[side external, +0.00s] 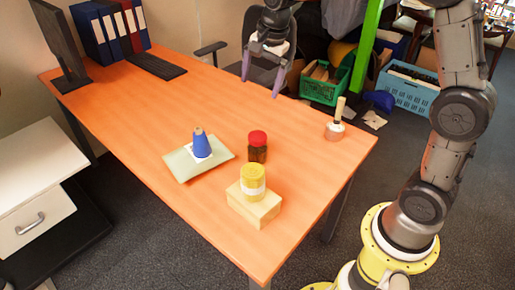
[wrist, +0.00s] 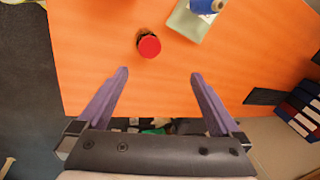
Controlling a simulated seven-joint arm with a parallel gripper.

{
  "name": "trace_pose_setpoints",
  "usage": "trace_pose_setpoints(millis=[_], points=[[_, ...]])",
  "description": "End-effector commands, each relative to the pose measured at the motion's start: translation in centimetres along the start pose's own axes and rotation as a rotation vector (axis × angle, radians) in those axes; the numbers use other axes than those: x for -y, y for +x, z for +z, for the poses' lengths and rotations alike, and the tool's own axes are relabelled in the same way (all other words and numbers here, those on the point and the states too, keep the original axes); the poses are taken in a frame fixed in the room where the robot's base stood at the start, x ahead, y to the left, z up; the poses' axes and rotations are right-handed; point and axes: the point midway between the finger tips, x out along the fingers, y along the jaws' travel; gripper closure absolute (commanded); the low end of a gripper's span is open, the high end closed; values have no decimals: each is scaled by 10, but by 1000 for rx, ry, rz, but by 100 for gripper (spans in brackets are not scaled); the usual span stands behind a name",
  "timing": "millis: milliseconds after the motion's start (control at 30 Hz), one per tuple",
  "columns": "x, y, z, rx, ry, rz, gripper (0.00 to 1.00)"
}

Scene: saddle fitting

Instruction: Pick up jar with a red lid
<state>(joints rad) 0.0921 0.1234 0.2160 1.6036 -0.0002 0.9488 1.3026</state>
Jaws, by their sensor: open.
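My gripper (side external: 262,83) is open and empty, above the far edge of the table and well apart from the jar. In the wrist view its two purple fingers (wrist: 157,74) are spread wide with nothing between them.
A yellow-topped container (side external: 252,181) sits on a wooden block (side external: 253,206) in front. A handled tool (side external: 336,122) stands at right. A monitor (side external: 62,42), binders and keyboard are at back left.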

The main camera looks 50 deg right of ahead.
Motion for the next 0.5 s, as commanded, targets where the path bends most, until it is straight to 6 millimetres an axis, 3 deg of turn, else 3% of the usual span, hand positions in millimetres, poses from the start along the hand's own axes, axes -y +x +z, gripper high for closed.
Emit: trace_pose_setpoints(millis=[33,200,333,500], points=[[7,27,-7,8,33,41,0],[14,98,-20,31,76,147,0],[4,135,-24,47,87,212,0],[-6,156,-25,56,93,248,0]])
